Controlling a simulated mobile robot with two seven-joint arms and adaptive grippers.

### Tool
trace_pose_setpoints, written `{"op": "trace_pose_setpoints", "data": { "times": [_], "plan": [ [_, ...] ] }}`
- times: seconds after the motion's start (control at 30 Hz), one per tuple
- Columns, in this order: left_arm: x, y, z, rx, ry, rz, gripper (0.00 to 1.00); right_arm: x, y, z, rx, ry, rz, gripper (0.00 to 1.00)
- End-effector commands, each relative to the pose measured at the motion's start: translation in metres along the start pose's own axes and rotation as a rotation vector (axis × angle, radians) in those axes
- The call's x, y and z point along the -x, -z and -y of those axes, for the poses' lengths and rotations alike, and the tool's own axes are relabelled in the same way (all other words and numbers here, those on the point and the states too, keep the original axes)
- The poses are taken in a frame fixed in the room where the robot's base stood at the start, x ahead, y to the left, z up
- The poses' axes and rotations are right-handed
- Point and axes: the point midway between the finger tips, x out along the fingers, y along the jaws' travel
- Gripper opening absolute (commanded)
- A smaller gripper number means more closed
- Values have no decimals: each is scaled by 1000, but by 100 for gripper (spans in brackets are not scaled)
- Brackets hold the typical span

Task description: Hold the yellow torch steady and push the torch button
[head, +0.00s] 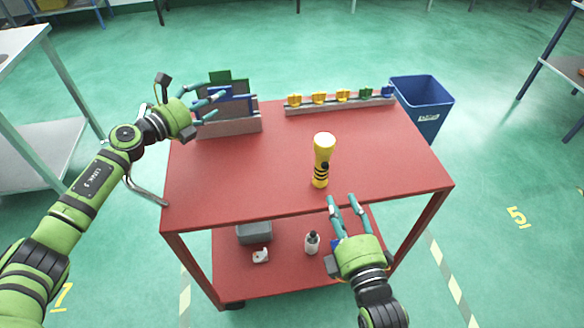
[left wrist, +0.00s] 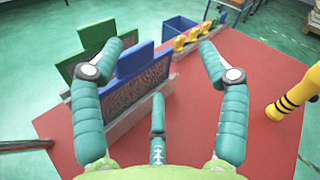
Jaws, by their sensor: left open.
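The yellow torch (head: 324,147) stands upright on the red table, its wide end up, with black bands low on its body. A dark patch on its side may be the button, too small to tell. Part of the torch shows at the right edge of the left wrist view (left wrist: 293,97). My left gripper (head: 218,103) is open and empty above the table's back left, by the upright panels and well left of the torch. My right gripper (head: 342,199) is open and empty at the table's front edge, in front of the torch and slightly right, apart from it.
A holder (head: 229,126) with green and blue panels stands at the back left. A rail (head: 330,108) with several yellow, green and blue pieces lies along the back. A blue bin (head: 421,98) stands beyond the right corner. The red table top (head: 240,175) is clear around the torch.

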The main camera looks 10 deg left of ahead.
Motion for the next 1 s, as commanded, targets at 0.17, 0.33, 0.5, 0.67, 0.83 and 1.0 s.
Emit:
{"op": "trace_pose_setpoints", "data": {
  "times": [0.17,0.33,0.5,0.67,0.83,1.0],
  "plan": [
    [-19,85,68,-221,135,-188,75,0,0,0,0,0,0,39],
    [-21,153,121,-435,248,-325,75,0,0,0,0,0,0,39],
    [-17,194,155,-593,317,-400,75,0,0,0,0,0,0,39],
    [-17,209,166,-654,339,-424,75,0,0,0,0,0,0,39],
    [-34,219,171,-657,341,-425,75,0,0,0,0,0,0,39],
    [-56,232,175,-657,341,-426,75,0,0,0,0,0,0,39]
  ]
}}
